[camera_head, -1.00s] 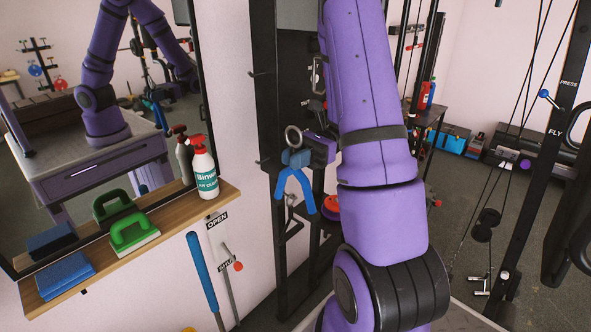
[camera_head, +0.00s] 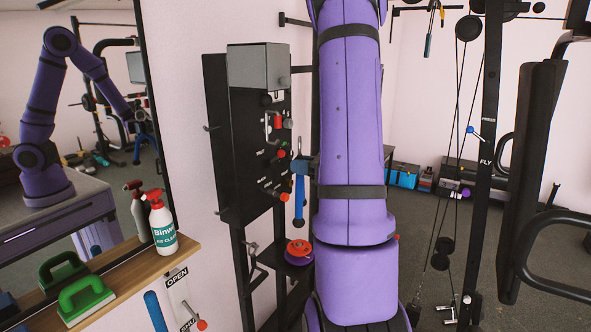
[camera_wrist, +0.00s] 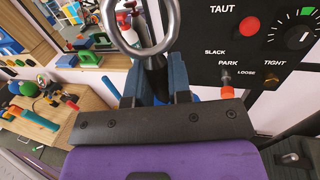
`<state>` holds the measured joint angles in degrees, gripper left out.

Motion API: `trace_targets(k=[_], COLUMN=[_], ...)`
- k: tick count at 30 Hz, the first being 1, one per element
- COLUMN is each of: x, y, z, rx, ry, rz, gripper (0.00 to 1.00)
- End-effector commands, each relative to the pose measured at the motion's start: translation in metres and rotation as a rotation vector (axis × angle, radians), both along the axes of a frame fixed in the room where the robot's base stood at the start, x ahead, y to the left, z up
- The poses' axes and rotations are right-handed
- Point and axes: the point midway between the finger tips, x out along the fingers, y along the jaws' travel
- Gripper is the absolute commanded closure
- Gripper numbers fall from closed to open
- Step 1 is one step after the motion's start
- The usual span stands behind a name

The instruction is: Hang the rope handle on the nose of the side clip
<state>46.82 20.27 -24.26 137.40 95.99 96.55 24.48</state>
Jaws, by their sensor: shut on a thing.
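My gripper (camera_head: 306,166) is shut on the rope handle, seen in the head view partly hidden behind my arm. The rope handle has blue grips (camera_head: 299,200) hanging down below my gripper and a metal ring above. In the wrist view the ring (camera_wrist: 169,44) stands up beyond my fingertips (camera_wrist: 155,86), its dark neck between them. A pale, narrow metal fitting on the black panel may be the side clip (camera_head: 268,124); I cannot tell for sure. The ring appears apart from it, to its right in the head view.
The black panel (camera_wrist: 226,50) carries a red button, a dial and red-tipped levers. A red-orange disc (camera_head: 298,247) sits below. A wooden shelf (camera_head: 140,270) with a spray bottle (camera_head: 162,225) and green-handled brush (camera_head: 84,298) is at left. Gym frames stand at right.

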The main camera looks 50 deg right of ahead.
Motion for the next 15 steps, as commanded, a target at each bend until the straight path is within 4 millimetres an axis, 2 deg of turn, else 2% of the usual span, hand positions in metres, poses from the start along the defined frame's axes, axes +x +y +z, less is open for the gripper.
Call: trace_targets(k=[15], x=[0.026], y=[0.003], z=[-0.003], rx=[0.000], ry=[0.000], rz=[0.005], gripper=[1.00])
